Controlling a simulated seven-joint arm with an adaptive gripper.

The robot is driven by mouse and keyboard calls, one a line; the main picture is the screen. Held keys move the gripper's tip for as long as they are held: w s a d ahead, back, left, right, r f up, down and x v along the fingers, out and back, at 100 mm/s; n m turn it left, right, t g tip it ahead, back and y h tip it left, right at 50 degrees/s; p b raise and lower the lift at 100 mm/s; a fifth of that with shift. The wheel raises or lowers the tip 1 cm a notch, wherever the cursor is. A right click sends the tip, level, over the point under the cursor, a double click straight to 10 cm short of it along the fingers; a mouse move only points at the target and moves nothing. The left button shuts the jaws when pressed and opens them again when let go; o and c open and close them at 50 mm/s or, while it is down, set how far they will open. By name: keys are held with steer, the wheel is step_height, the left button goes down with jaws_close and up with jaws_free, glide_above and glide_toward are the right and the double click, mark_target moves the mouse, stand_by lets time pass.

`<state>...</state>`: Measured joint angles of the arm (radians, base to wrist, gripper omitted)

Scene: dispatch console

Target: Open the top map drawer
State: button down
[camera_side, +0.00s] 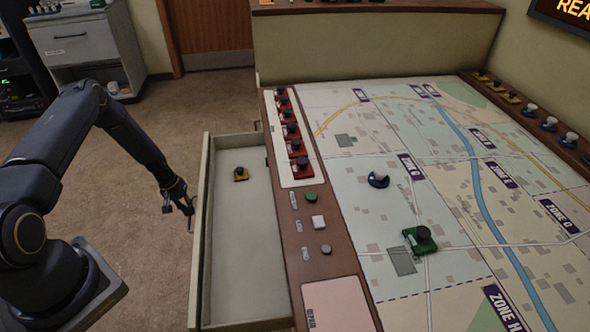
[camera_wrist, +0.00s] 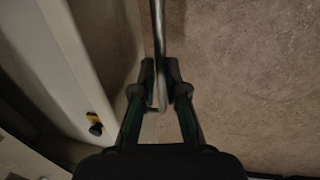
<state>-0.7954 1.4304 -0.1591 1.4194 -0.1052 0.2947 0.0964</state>
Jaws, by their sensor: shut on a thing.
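The map drawer (camera_side: 240,235) stands pulled out from the console's left side in the side view, with its pale interior showing. Its front panel also shows in the wrist view (camera_wrist: 85,50). A thin metal handle (camera_wrist: 158,35) runs along the outside of that front. My gripper (camera_side: 187,205) is at the outer face of the drawer front. In the wrist view my gripper (camera_wrist: 160,75) is shut on the handle, with a finger on either side of the bar. A small yellow piece with a dark knob (camera_side: 240,174) lies inside the drawer, and it also shows in the wrist view (camera_wrist: 95,125).
The map table (camera_side: 450,200) lies right of the drawer, with a green piece (camera_side: 420,239) and a blue-based piece (camera_side: 378,180) on it. Red pieces (camera_side: 292,132) line its left strip. Brown floor (camera_side: 165,275) is open left of the drawer. A grey cabinet (camera_side: 85,50) stands behind.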

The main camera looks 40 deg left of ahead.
steer(key=shift+s+a, duration=1.5)
steer(key=c, duration=1.2)
jaws_free()
step_height(320, 180, up, 12)
steer(key=s+a, duration=0.1)
steer(key=shift+s+a, duration=0.25)
steer(key=shift+a, duration=0.05)
steer(key=shift+f, duration=0.1)
